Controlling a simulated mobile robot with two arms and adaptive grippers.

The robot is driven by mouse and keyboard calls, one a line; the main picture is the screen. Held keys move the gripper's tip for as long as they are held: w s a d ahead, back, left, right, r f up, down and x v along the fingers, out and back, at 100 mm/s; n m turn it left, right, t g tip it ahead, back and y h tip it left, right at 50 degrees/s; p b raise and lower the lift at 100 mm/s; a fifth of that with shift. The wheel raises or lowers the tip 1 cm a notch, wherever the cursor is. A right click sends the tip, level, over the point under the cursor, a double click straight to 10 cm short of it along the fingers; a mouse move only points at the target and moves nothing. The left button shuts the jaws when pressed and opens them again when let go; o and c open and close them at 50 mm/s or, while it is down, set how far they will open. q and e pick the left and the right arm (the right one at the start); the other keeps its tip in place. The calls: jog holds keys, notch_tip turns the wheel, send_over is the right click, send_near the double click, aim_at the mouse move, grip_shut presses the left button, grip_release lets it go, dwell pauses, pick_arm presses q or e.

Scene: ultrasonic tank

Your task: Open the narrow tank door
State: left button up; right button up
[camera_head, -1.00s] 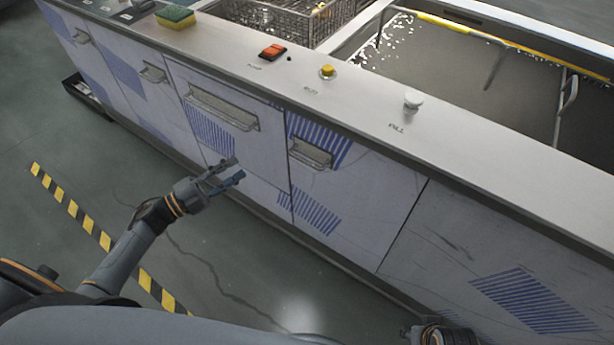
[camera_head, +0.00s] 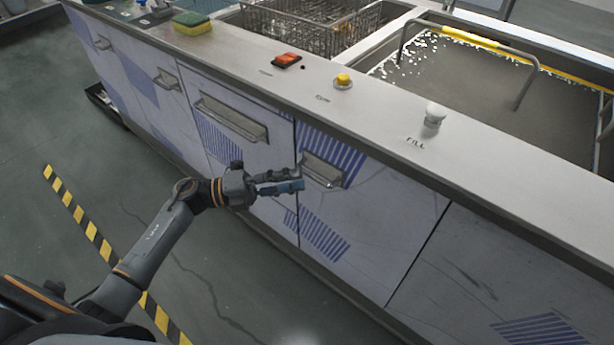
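A row of white doors with blue stripes lines the front of the tank cabinet. My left gripper (camera_head: 300,176) is in front of the door (camera_head: 385,215) right of the middle, with its fingertips at the left end of that door's grey bar handle (camera_head: 323,169). Its fingers look parted, with nothing seen between them; I cannot tell whether they touch the handle. The door to its left has a longer handle (camera_head: 232,120). Both doors look shut. My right gripper is out of view.
The counter carries a red switch (camera_head: 287,60), a yellow button (camera_head: 343,81), a white knob (camera_head: 433,116) and a sponge (camera_head: 192,23). A wire basket (camera_head: 310,30) and liquid-filled tank (camera_head: 460,75) lie behind. Floor before the doors is clear, with a striped tape (camera_head: 95,235).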

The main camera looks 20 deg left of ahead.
pick_arm(q)
jog(key=x, duration=0.3)
jog(key=shift+w+d, duration=0.1)
jog(key=shift+d, duration=0.2)
grip_shut()
